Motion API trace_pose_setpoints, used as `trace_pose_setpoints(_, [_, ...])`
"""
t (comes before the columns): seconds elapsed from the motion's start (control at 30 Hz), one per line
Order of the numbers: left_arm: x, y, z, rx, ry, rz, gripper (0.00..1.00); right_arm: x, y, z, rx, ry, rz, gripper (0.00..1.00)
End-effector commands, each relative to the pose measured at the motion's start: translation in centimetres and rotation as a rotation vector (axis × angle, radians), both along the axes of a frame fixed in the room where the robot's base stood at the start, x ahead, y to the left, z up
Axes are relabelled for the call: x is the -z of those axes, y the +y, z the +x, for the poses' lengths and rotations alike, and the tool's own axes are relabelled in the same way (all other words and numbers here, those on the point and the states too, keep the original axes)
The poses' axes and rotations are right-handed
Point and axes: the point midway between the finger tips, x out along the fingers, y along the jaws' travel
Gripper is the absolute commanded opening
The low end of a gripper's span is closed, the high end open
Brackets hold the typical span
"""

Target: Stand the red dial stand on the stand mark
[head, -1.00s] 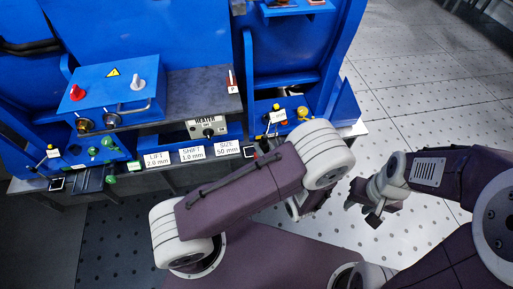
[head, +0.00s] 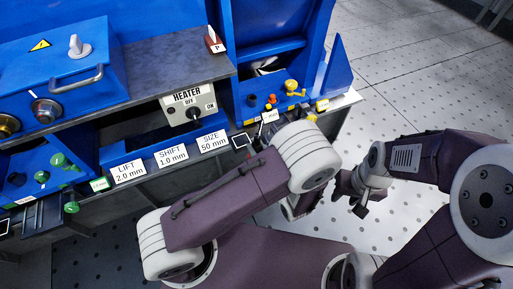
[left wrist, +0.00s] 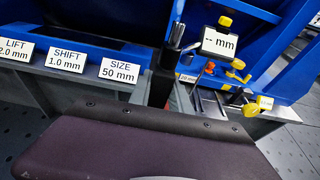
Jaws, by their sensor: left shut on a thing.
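My left gripper (head: 291,208) is mostly hidden below the pale joint of my left arm. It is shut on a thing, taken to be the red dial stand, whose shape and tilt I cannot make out. My right gripper (head: 360,201) hangs to the right over the floor, clear of the bench; its jaw gap is too small to tell. I cannot clearly pick out the stand mark.
The bench front carries LIFT, SHIFT and SIZE labels (head: 212,141) below the heater box (head: 194,108). A "-- mm" display (left wrist: 218,43) with yellow parts stands right of them. A red piece marked P (head: 213,40) is on the grey shelf. Floor at right is clear.

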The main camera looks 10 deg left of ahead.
Motion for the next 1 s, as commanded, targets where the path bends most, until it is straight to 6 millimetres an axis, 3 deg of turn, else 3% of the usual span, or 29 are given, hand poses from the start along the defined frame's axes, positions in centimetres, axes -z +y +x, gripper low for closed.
trace_pose_setpoints(0.23, [0.2, 0.5, 0.5, -0.005, -0.004, 0.001, 0.0, -0.1, 0.0, 0.0, 0.0, 0.0, 0.0, 0.36])
trace_pose_setpoints(1.0, [2.6, 5.0, 6.7, -0.004, -0.005, 0.0, 0.0, 1.9, 0.0, 0.0, 0.0, 0.0, 0.0, 0.36])
